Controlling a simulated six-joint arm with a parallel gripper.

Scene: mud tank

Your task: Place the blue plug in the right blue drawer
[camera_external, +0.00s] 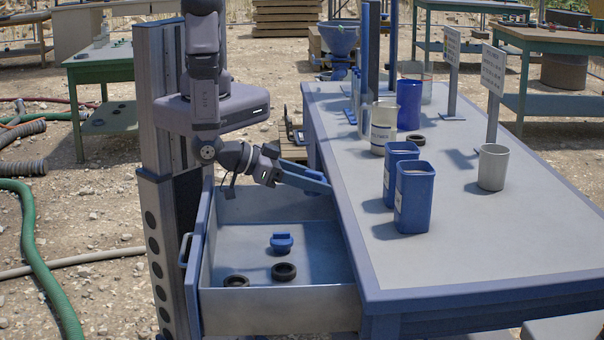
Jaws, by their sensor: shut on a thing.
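A blue plug (281,242) stands on the floor of an open drawer (278,309) in the table's left side, nearest the camera. The drawer has a blue front panel with a handle (185,250) and grey walls. My gripper (269,166) is above the drawer's far side, well away from the plug, low beside the table. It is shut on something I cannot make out. A blue bar-like part (307,179) runs from the gripper to the table edge. I cannot tell whether it belongs to another drawer or whether the jaws touch it.
Two black rings (284,271) lie in the drawer near the plug. On the table (470,240) stand two blue square containers (413,197), a grey cup (493,167), a cream can (384,128) and a blue cylinder (409,104). The table's front part is clear. Hoses (45,260) lie on the ground at left.

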